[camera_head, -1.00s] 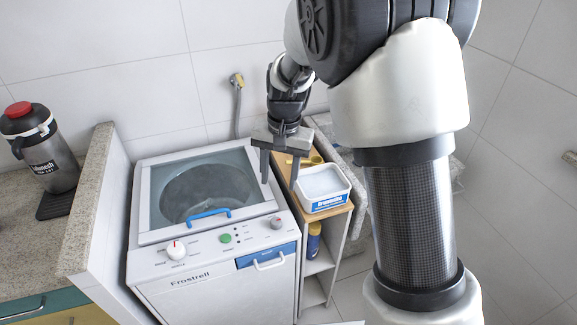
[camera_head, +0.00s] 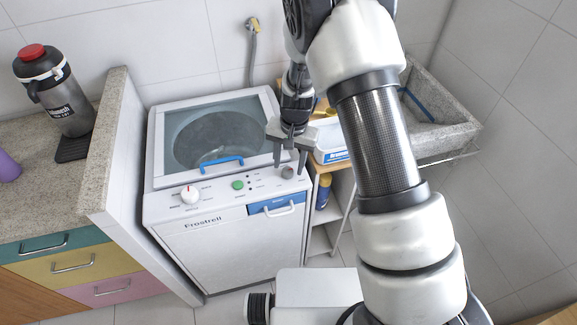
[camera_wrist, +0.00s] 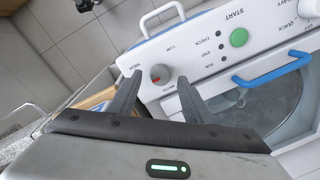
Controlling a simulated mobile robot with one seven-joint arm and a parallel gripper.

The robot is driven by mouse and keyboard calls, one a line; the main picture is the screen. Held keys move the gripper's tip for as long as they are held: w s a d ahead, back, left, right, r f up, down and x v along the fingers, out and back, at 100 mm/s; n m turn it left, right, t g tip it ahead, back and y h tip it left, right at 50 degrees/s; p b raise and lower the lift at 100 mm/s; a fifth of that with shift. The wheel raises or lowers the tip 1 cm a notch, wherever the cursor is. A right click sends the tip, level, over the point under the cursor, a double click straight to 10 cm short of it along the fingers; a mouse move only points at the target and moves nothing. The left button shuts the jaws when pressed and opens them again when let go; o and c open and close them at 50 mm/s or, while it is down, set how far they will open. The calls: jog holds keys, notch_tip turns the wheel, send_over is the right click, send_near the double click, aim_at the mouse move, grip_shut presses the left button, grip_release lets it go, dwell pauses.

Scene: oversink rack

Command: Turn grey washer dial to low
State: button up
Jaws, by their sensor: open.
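The grey washer dial (camera_head: 288,172) is at the right of the washer's (camera_head: 225,240) front control panel. In the wrist view the dial (camera_wrist: 161,73) is round and grey with a red mark on its face. The labels LOW and HIGH are printed beside it; the red mark lies toward the HIGH side, away from LOW. My gripper (camera_head: 289,166) is open and empty, its fingers pointing down at the dial. In the wrist view my gripper (camera_wrist: 160,80) has one fingertip on each side of the dial in the picture. I cannot tell whether they touch it.
A white dial (camera_head: 190,195) with a red pointer and a green button (camera_head: 238,185) share the panel. A blue lid handle (camera_head: 222,162) and a drawer handle (camera_head: 279,209) stick out nearby. A white tub (camera_head: 331,156) sits on the shelf just right of my gripper.

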jog(key=shift+f, duration=0.95)
jog(key=shift+c, duration=0.3)
jog(key=c, duration=1)
